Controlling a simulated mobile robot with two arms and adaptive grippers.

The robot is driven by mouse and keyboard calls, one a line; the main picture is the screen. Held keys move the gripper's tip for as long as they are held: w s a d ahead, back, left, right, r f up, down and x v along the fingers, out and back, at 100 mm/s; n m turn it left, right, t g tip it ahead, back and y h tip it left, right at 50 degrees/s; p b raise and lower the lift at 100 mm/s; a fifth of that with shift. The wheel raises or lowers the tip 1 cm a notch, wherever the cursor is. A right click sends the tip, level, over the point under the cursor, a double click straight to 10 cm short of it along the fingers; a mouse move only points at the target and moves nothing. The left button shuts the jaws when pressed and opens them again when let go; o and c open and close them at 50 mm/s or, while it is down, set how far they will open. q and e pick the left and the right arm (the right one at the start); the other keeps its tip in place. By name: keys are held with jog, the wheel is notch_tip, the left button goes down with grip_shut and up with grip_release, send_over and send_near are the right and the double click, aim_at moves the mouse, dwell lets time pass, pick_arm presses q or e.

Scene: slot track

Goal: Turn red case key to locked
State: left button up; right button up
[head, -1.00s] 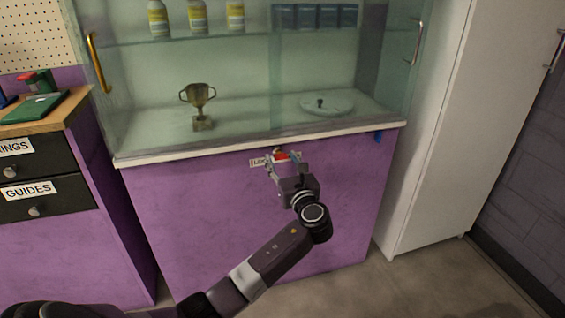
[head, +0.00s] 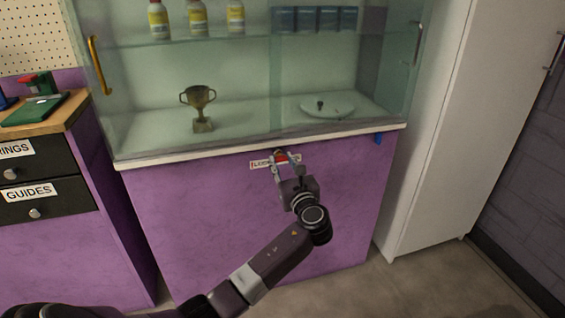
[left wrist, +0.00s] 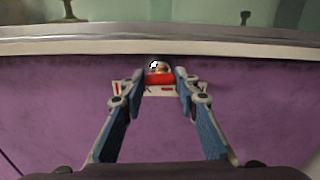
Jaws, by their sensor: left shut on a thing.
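The red case key (head: 281,157) sits on the purple front of the display case, just under the white ledge. In the left wrist view the red key (left wrist: 160,79) shows between the fingertips, with a round silvery part above it. My left gripper (head: 284,160) has one finger on each side of the key and is shut on it. A white label (head: 260,164) with red markings lies behind the key, its lettering partly hidden by the fingers. My right gripper is not in view.
The glass case holds a trophy (head: 202,108), a round white plate (head: 328,106) and bottles on a shelf. The ledge (head: 200,151) juts just above my gripper. A blue tag (head: 379,138) hangs at right. Dark drawers (head: 37,157) stand left, a white cabinet (head: 440,130) right.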

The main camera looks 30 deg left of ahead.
pick_arm(q)
jog(key=shift+n, duration=1.1)
jog(key=shift+n+p, duration=0.3)
jog(key=shift+n, duration=1.1)
jog(key=shift+f+n+b, duration=0.1)
jog(key=shift+n+b, duration=2.5)
jog(key=shift+n, duration=3.7)
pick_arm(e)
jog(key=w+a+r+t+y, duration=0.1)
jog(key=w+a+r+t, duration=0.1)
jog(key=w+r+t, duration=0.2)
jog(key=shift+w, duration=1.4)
